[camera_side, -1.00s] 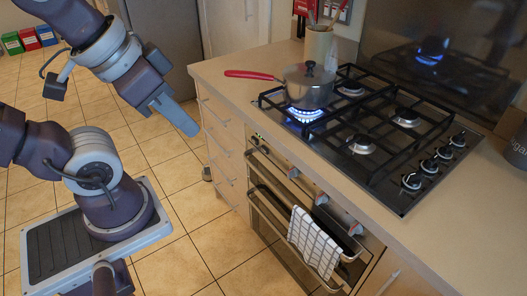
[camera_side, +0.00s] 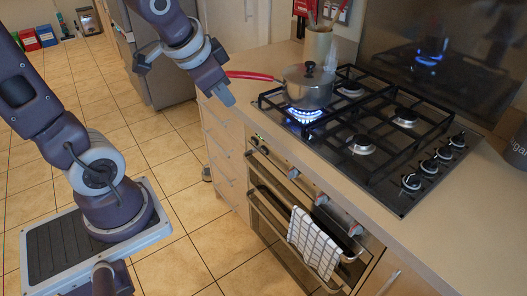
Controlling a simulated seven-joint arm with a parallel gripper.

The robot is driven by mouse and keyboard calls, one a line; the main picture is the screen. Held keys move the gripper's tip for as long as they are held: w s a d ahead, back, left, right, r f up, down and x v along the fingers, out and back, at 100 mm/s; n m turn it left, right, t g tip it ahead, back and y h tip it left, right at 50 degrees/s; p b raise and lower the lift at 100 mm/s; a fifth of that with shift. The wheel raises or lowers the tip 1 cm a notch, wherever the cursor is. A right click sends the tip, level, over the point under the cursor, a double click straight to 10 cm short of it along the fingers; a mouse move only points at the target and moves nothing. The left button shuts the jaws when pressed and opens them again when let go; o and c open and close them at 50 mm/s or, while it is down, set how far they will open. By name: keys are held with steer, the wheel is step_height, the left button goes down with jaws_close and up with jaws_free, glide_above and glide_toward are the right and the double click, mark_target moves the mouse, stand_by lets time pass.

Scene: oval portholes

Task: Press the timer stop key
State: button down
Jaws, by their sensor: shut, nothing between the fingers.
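My gripper (camera_side: 228,98) is shut and empty. It points down and right, in front of the left end of the counter's front edge, near the red pot handle in the picture. The oven's control panel (camera_side: 275,155) runs along the front below the hob, with a small dark area at its left end (camera_side: 257,137) that may be the timer. My gripper is up and left of that area, apart from it. The stop key itself is too small to make out.
A steel pot (camera_side: 308,86) with a red handle (camera_side: 250,75) sits on a lit burner of the gas hob (camera_side: 385,150). Knobs (camera_side: 321,198) stick out of the oven front. A checked towel (camera_side: 314,242) hangs on the oven handle. Drawers (camera_side: 228,160) stand left of the oven.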

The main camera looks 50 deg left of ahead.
steer(key=w+a+f+m, duration=0.2)
steer(key=w+a+f, duration=0.5)
steer(key=a+f, duration=0.1)
steer(key=m+h, duration=0.1)
steer(key=m, duration=0.3)
glide_toward(264, 151)
steer(key=s+a+r, duration=0.1)
steer(key=s+a, duration=0.2)
steer(key=s, duration=0.2)
steer(key=s+d+f+t+h, duration=0.1)
steer(key=s+f+t+h, duration=0.1)
steer(key=f, duration=0.7)
steer(key=shift+s+d+m+t, duration=0.2)
steer(key=shift+s+m+t, duration=0.2)
steer(key=shift+s+t, duration=0.3)
steer(key=w, duration=0.8)
steer(key=shift+w, duration=0.4)
steer(key=shift+r, duration=0.1)
steer(key=shift+w, duration=0.4)
